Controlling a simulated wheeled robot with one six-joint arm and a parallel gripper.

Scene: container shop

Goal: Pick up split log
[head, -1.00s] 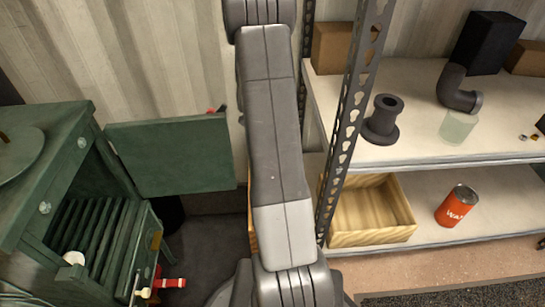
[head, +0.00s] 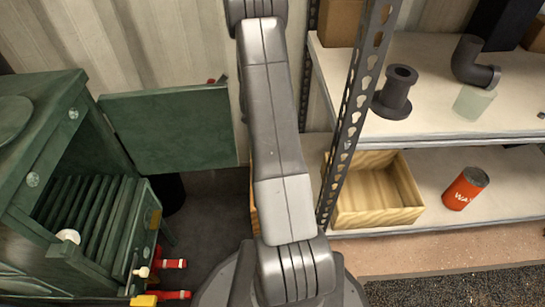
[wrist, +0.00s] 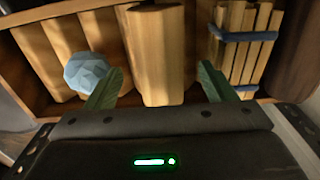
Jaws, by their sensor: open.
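The split log (wrist: 157,55), a light brown piece of wood, stands out in the middle of the wrist view. My gripper (wrist: 158,85) is open, with one green fingertip on each side of the log's lower end in the picture. I see gaps between the log and both fingertips; the depth between them is hard to judge. In the head view my arm covers the middle, and neither my gripper nor the log shows.
A blue faceted ball (wrist: 86,72) lies left of the log, beside other wood pieces (wrist: 40,60). A blue-banded stick bundle (wrist: 243,45) is at right. The head view shows a green stove-like cabinet (head: 55,95) with open door (head: 170,130), a shelf post (head: 352,115), a wooden crate (head: 375,216) and an orange can (head: 466,188).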

